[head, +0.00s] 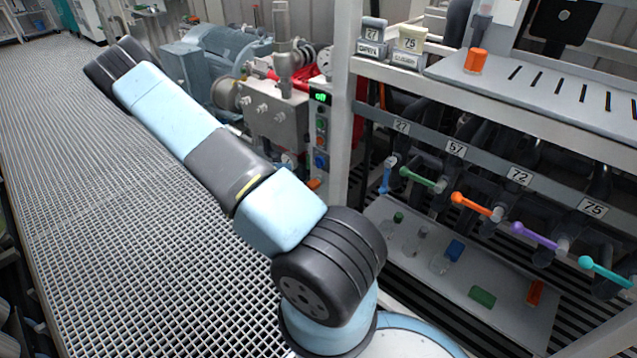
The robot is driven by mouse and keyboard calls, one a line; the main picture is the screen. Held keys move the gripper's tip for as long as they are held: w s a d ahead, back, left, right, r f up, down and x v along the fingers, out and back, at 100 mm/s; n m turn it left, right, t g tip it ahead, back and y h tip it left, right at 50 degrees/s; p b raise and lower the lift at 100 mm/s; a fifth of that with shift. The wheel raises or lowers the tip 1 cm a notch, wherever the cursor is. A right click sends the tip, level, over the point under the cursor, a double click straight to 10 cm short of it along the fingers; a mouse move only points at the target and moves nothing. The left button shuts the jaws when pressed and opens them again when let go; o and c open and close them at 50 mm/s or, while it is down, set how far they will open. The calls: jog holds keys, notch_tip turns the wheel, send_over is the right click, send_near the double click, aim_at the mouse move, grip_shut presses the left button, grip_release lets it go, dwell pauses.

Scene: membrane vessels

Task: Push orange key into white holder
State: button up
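A small orange block (475,61) stands upright on a pale shelf with dark slots (560,92) at the upper right; it may be the orange key. The pale slotted shelf may be the white holder, but I cannot tell for sure. The block stands left of the slots, apart from them. My arm (180,110) stretches from the bottom centre to the upper left, away from the shelf. My gripper is not visible in this view.
Below the shelf are coloured valve levers (472,204) with number plates. A lower tray (400,258) holds small bottles and coloured blocks. Two labelled blocks (408,45) stand at the shelf's left. A pump and motor (222,55) stand behind my arm. Grating floor (90,200) is clear at left.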

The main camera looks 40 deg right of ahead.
aim_at(309, 188)
jog(key=s+d+f+n+t+h, duration=0.1)
jog(key=d+f+n+t, duration=0.1)
jog(key=f+n, duration=0.4)
jog(key=s+d+f+n+t+h, duration=0.1)
jog(key=d+f+n+t+h, duration=0.1)
jog(key=f+n, duration=0.4)
notch_tip(309, 188, down, 4)
jog(key=shift+d+r+t, duration=0.1)
jog(key=shift+d+t, duration=0.5)
jog(key=shift+d, duration=0.3)
jog(key=shift+w+d, duration=0.2)
jog(key=shift+d, duration=2.05)
jog(key=shift+w+d, duration=0.15)
jog(key=shift+d, duration=2.1)
jog(key=shift+r, duration=0.1)
jog(key=shift+c, duration=0.3)
grip_shut()
jog(key=shift+a, duration=0.2)
jog(key=shift+s+a, duration=0.2)
jog(key=shift+a, duration=2.6)
